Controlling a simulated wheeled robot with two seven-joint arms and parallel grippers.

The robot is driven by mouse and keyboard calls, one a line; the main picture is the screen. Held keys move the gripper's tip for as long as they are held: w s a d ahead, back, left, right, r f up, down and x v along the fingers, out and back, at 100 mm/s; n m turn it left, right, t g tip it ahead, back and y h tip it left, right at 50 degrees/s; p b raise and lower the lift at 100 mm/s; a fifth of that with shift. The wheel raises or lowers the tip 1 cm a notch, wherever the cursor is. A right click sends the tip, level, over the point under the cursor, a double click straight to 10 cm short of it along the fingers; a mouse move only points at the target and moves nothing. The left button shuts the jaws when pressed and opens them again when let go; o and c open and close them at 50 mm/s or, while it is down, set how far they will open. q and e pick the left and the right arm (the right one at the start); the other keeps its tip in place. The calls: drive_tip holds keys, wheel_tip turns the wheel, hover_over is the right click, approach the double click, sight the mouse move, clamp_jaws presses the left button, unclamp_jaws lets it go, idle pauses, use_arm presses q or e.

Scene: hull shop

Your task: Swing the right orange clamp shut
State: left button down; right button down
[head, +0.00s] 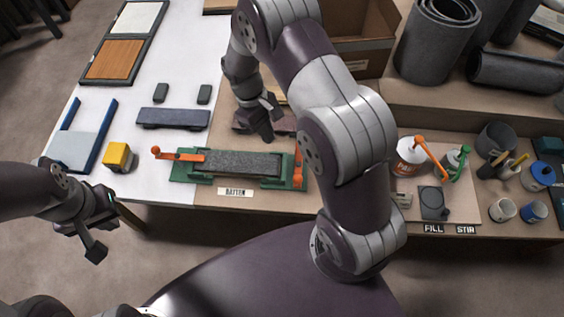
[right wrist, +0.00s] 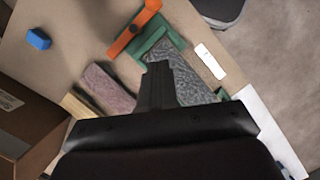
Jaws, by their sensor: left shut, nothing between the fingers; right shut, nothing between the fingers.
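The right orange clamp (head: 298,167) is at the right end of the green fixture (head: 180,167). Its arm runs front to back beside the grey speckled batten (head: 240,163), not across it. In the right wrist view the clamp (right wrist: 133,30) shows at the top. The left orange clamp (head: 180,156) points left, away from the batten. My right gripper (head: 267,136) is shut and empty, behind the batten near its right end. In the right wrist view its fingertips (right wrist: 158,66) are apart from the clamp in the picture. My left gripper (head: 94,250) is shut and empty, off the table's front edge.
A brownish block (head: 284,124) lies behind the fixture; it also shows in the right wrist view (right wrist: 108,88). A can (head: 410,158) and cups stand right. My right arm covers the table right of the fixture.

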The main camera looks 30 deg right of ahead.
drive_tip(key=p+x, duration=0.2)
drive_tip(key=x, duration=0.7)
drive_tip(key=shift+s+d+f, duration=0.15)
drive_tip(key=shift+f, duration=0.2)
drive_tip(key=s, duration=0.1)
drive_tip(key=s+d+p, duration=0.1)
drive_tip(key=s+f+p, duration=0.1)
drive_tip(key=shift+s+d, duration=0.35)
drive_tip(key=shift+w, duration=0.1)
